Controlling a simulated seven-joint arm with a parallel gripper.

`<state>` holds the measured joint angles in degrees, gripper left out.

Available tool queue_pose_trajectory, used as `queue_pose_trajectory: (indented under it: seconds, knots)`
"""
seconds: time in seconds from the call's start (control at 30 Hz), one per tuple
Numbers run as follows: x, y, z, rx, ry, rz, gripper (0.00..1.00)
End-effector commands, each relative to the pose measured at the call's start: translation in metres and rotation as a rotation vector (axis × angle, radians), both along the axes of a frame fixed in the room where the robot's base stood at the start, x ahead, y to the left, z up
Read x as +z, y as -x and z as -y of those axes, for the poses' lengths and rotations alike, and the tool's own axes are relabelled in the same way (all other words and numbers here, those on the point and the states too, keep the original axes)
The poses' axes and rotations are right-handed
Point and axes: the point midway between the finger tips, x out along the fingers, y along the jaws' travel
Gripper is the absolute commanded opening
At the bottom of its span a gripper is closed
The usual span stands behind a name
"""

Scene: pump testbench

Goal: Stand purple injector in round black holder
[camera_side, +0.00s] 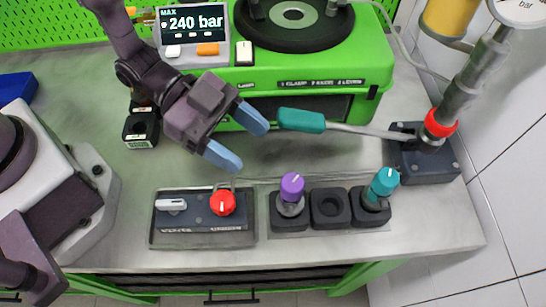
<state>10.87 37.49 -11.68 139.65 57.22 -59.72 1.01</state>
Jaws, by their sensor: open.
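The purple injector (291,188) stands roughly upright in the left block of a row of black holders, with its purple cap on top and a grey body below. The middle black holder (331,208) shows a round, empty opening. A teal-capped injector (384,182) stands tilted to the right in the right holder. My gripper (242,139) is open with two blue fingertips spread apart. It is empty, above the bench, up and to the left of the purple injector and not touching it.
A control box (200,228) with a red knob (222,202) sits left of the holders. A teal-handled lever (302,121) runs right to a red-collared post (440,123). The green tester (330,60) stands behind. Bare bench (165,175) lies around the gripper.

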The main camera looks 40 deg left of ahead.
Motion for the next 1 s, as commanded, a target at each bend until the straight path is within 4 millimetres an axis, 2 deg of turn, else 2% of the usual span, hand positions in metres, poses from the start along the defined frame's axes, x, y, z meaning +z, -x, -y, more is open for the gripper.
queue_pose_trajectory:
  seconds: [0.07, 0.1, 0.2, 0.7, 0.87, 1.0]
  knots:
    - [0.004, 0.001, -0.009, 0.003, -0.001, 0.002, 0.60]
    - [0.005, 0.002, -0.012, 0.003, -0.001, 0.001, 0.65]
    - [0.007, 0.003, -0.016, 0.001, -0.001, 0.000, 0.66]
    - [0.010, 0.000, -0.019, 0.010, 0.003, 0.008, 0.66]
    - [0.039, -0.008, 0.007, -0.012, 0.050, 0.069, 0.66]
    - [0.058, -0.019, 0.039, 0.015, -0.060, 0.071, 0.66]
